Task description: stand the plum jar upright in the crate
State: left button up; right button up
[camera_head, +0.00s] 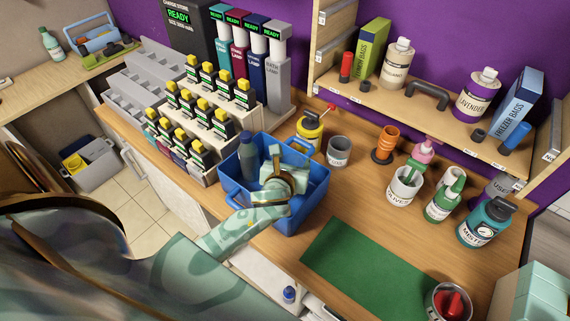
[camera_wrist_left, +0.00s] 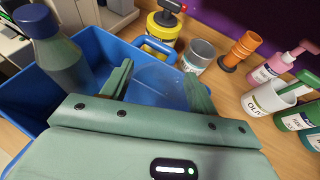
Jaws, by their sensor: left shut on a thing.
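The blue crate (camera_head: 300,213) stands on the wooden counter, and it also shows in the wrist view (camera_wrist_left: 100,42). My left gripper (camera_head: 283,160) reaches into the crate. In the wrist view its two fingers (camera_wrist_left: 158,88) stand apart around a faint, see-through rounded shape (camera_wrist_left: 155,76). It looks like clear glass, but its label and tilt cannot be made out. I see no jar that I can surely name as the plum jar. A grey-blue bottle with a dark cap (camera_head: 248,160) stands in the crate's left part, beside the gripper (camera_wrist_left: 60,62). My right gripper is not in view.
A yellow pump container (camera_head: 309,130), a grey cup (camera_head: 339,151) and stacked orange rings (camera_head: 386,143) stand behind the crate. A stepped rack of small bottles (camera_head: 205,115) is close on the left. A green mat (camera_head: 365,268) lies bare at the right front.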

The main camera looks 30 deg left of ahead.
pick_arm(q)
jog(key=shift+f, duration=0.9)
notch_tip(320, 180, down, 3)
jog(key=shift+f+b, duration=0.1)
jog(key=shift+b, duration=0.8)
jog(key=o, duration=1.5)
jog(key=shift+o, duration=0.2)
